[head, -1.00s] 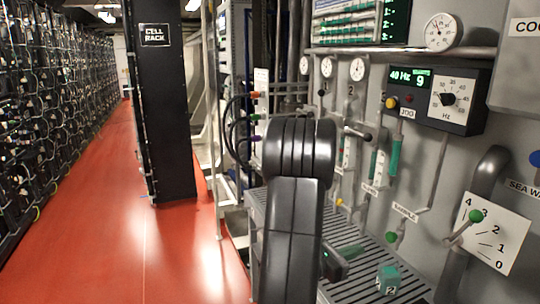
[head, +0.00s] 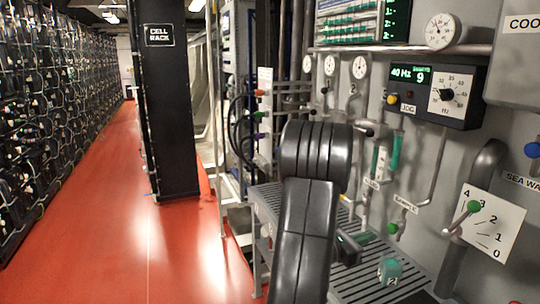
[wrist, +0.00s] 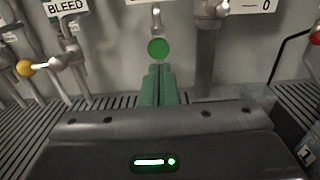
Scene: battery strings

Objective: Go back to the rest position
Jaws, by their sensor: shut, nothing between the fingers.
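My gripper (wrist: 158,72) shows in the wrist view with its two green fingers pressed together and nothing between them. In the head view my gripper (head: 367,237) is small and partly hidden behind my dark arm, low over the slatted bench (head: 267,202). A round green knob (wrist: 158,48) on a valve stem appears just beyond the fingertips in the wrist view. I cannot tell the gap between them, but no grip on the knob shows.
A green-knobbed lever (head: 474,207) stands before a 0-to-4 dial plate (head: 490,228). A black cell rack post (head: 168,110) stands left. The red floor (head: 120,230) is clear.

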